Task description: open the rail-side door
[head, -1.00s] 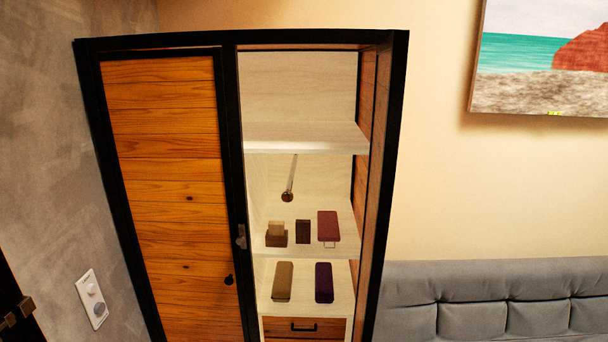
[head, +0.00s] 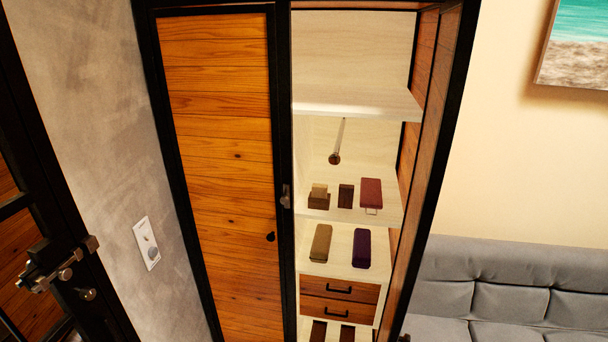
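A tall black-framed wardrobe (head: 284,110) stands ahead in the head view. Its left door (head: 225,170) has orange-brown wood planks and is shut, with a small dark round knob (head: 270,237) near its right edge. The right bay is uncovered. Inside it a thin rail (head: 340,135) runs below the upper shelf (head: 360,106). A plank-faced panel (head: 425,80) with a black edge bounds this bay on the right; I cannot tell whether it is a side wall or an opened door. A small metal catch (head: 286,196) sits on the middle post. My gripper is not in view.
Shelves hold small brown boxes (head: 320,197), a red item (head: 371,191), a tan item (head: 321,243) and a purple item (head: 361,248), above drawers (head: 340,290). A grey sofa (head: 500,290) stands right. At left are a wall switch (head: 147,243) and a black-framed panel with a metal latch (head: 60,268).

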